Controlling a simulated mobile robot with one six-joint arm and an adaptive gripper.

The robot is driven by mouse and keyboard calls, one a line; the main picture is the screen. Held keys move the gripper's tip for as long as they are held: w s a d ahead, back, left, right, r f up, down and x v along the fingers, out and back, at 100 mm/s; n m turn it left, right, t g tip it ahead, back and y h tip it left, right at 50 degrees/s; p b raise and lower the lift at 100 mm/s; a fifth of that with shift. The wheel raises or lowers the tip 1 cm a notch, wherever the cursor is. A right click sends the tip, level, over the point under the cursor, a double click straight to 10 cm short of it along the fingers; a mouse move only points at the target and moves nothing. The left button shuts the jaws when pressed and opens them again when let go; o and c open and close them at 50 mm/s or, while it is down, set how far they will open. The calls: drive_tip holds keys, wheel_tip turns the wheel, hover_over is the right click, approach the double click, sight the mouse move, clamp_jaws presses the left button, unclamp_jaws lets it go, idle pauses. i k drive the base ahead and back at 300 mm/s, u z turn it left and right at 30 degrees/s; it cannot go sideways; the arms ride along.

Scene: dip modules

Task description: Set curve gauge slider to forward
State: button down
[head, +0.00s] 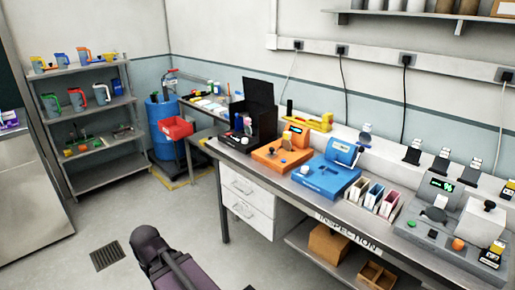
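Three gauge-like devices stand on the inspection bench; their labels are too small to read, so I cannot tell which is the curve gauge. The orange device (283,155) has a dark knob and a small lit display. The blue device (324,178) stands to its right, with a small white knob on its base and a round part at its upper right. The grey device (440,222) at the far right has a green-lit display, a green button, an orange knob and a dark knob. No slider position is readable. Part of my arm shows at the bottom; my gripper is not visible.
The bench (304,208) runs along the right wall. Small coloured bins (371,194) stand between the blue and grey devices. An open black case (253,122) is at the bench's left end. A shelf (107,150) and blue barrel (158,143) stand behind. Floor before the drawers is clear.

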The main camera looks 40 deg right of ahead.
sight(272, 154)
drive_tip(key=z, duration=0.2)
drive_tip(key=i, duration=0.95)
drive_tip(key=z, duration=0.55)
